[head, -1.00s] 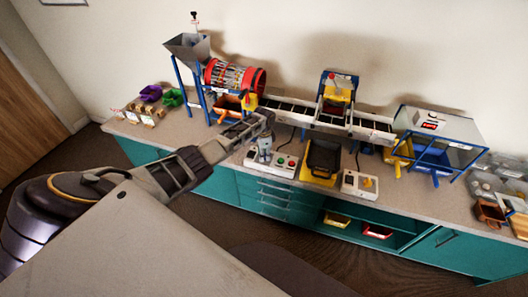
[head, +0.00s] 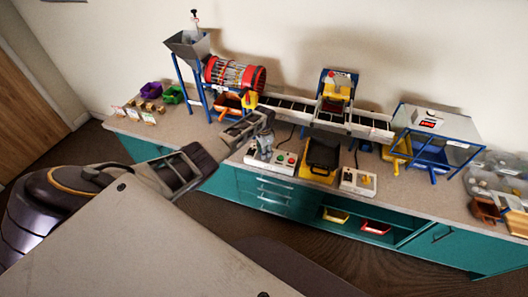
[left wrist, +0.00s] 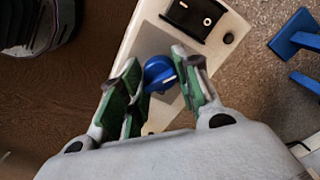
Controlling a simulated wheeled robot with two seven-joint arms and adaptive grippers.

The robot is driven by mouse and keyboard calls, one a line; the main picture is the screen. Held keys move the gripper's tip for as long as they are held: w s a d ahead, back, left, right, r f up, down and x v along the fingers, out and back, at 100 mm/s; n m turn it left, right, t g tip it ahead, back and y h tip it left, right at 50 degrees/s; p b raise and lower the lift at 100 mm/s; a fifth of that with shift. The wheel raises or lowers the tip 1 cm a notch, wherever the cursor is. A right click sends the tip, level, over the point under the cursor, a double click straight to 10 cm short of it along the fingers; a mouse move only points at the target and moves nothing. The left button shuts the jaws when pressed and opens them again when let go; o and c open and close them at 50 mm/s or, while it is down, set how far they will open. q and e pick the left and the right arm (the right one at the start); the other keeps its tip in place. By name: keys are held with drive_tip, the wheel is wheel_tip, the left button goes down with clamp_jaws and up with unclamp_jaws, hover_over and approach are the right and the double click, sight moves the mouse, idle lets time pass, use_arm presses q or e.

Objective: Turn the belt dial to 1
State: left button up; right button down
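A blue dial (left wrist: 158,73) sits on a white control box (left wrist: 150,20) in the left wrist view. My left gripper (left wrist: 157,62) is open, with its green-padded fingers on either side of the dial. The left finger is close to the dial; I cannot tell whether it touches. The dial's setting is not readable. In the head view my left gripper (head: 264,146) points down over the left part of the white box with red and green buttons (head: 283,168). It hides the dial there. My right gripper is not in view.
A black switch (left wrist: 196,17) is on the same box beyond the dial. The belt frame (head: 290,106) and drum (head: 235,75) stand behind.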

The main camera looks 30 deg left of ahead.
use_arm(q)
drive_tip(key=o, duration=0.3)
drive_tip(key=shift+o, duration=0.2)
wheel_tip(320, 180, up, 12)
idle(1.0)
idle(0.5)
